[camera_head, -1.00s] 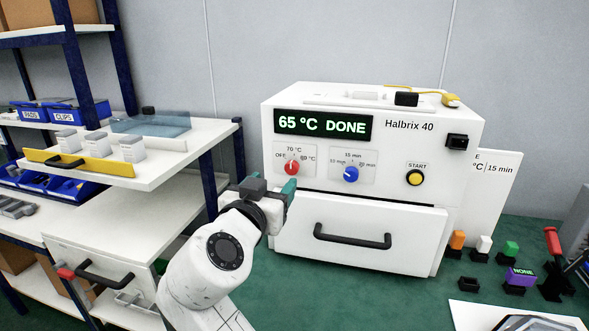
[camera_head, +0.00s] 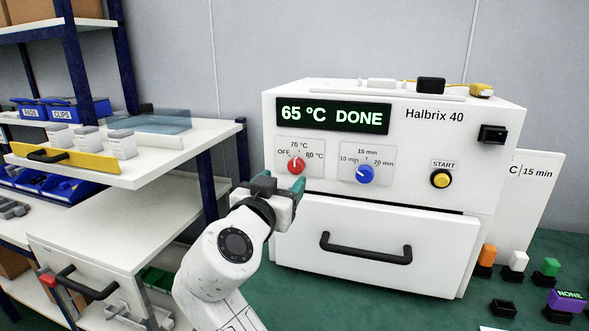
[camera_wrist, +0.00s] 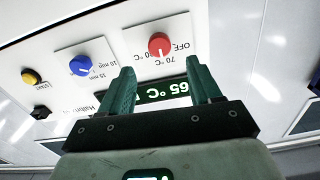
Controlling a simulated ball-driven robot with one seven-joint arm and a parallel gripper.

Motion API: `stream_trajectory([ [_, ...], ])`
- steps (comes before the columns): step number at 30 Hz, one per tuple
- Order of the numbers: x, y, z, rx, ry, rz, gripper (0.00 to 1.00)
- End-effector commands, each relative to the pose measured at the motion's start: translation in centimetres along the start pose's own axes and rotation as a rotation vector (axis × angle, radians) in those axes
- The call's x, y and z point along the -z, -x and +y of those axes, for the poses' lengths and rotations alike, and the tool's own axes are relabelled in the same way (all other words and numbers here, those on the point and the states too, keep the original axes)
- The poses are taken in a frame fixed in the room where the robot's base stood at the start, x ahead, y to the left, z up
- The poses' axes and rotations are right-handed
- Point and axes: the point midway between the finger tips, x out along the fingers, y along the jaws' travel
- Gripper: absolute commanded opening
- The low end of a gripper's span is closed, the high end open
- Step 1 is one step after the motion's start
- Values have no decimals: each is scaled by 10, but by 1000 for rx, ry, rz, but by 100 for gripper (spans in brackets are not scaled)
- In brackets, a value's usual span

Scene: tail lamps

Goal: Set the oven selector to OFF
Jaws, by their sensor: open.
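The oven selector is a red knob (camera_head: 297,166) at the left of the white oven's front panel, ringed by OFF, 70 °C and 80 °C labels. Its white mark appears to point up toward 70 °C. In the wrist view, the red knob (camera_wrist: 160,46) shows upside down, beyond the gap between my fingertips. My gripper (camera_head: 280,184) is open and empty, with green fingers, just in front of and below the knob. In the wrist view, my gripper (camera_wrist: 160,76) is apart from the knob. The display (camera_head: 333,116) reads 65 °C DONE.
A blue timer knob (camera_head: 364,174) and yellow START button (camera_head: 441,179) sit right of the selector. The oven drawer (camera_head: 375,248), with its dark handle, is below. A shelf (camera_head: 185,150) with boxes stands left. Colored blocks stand on the green surface at right.

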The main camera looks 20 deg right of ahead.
Motion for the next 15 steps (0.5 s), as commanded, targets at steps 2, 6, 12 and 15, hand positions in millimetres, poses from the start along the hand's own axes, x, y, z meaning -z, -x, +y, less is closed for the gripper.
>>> stream_trajectory([
  [2,2,-16,1,-3,0,0,63],
  [6,2,-42,1,-4,1,0,63],
  [12,1,-70,0,-2,0,0,63],
  [15,1,-77,0,-1,-1,0,63],
])
